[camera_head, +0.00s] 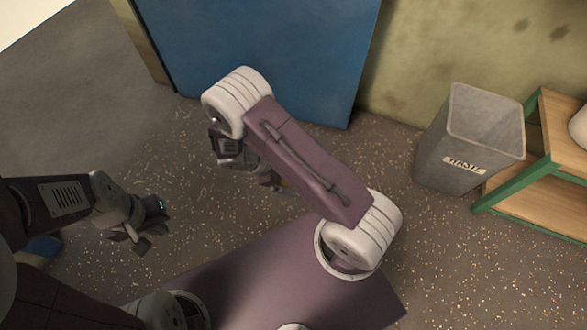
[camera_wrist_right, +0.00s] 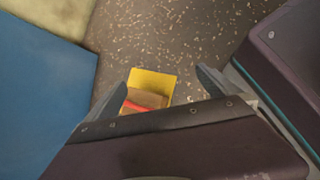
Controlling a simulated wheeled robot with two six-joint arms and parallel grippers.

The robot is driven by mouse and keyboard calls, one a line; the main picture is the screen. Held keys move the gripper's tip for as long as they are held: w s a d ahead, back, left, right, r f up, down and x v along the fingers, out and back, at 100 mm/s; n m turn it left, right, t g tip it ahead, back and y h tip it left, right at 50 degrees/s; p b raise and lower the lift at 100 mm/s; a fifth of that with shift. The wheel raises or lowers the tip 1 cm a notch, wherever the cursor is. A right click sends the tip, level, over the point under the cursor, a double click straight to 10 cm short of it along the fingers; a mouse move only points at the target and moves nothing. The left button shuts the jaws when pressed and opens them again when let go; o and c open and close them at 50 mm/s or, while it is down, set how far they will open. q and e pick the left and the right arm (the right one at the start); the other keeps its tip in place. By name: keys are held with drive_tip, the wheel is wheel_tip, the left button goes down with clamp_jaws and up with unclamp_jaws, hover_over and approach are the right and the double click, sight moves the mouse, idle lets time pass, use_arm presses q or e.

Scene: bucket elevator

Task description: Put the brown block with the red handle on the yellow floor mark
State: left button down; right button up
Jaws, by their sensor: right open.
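The brown block (camera_wrist_right: 150,97) with its red handle (camera_wrist_right: 136,106) shows in the right wrist view, over the lower part of the yellow floor mark (camera_wrist_right: 154,82). Yellow shows beyond it and along its right side; its near side is hidden by my gripper body. My right gripper (camera_wrist_right: 161,80) is open, a finger on either side of the block in the picture, with no visible grip on it. In the head view my right arm hides most of that spot. My left gripper (camera_head: 140,232) is at the left, above the floor, its jaw opening unclear.
A blue panel (camera_head: 260,50) stands at the back, also at the left of the wrist view. A grey trash bin (camera_head: 470,140) stands at the right, beside a green-framed wooden shelf (camera_head: 540,185). The speckled floor (camera_head: 395,150) between panel and bin is clear.

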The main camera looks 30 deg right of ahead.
drive_tip(key=s+a+r+m+t+y, duration=0.1)
drive_tip(key=s+r+m+y, duration=0.2)
drive_tip(key=r+m, duration=0.3)
drive_tip(key=s+r+m+t+y, duration=0.1)
drive_tip(key=s+r+m+y, duration=0.2)
drive_tip(key=r+m+y, duration=0.2)
wheel_tip(320, 180, up, 4)
drive_tip(key=shift+s+a+f+m+t, duration=0.1)
drive_tip(key=shift+s+a+m+t, duration=0.25)
drive_tip(key=shift+m, duration=0.65)
drive_tip(key=shift+a, duration=0.1)
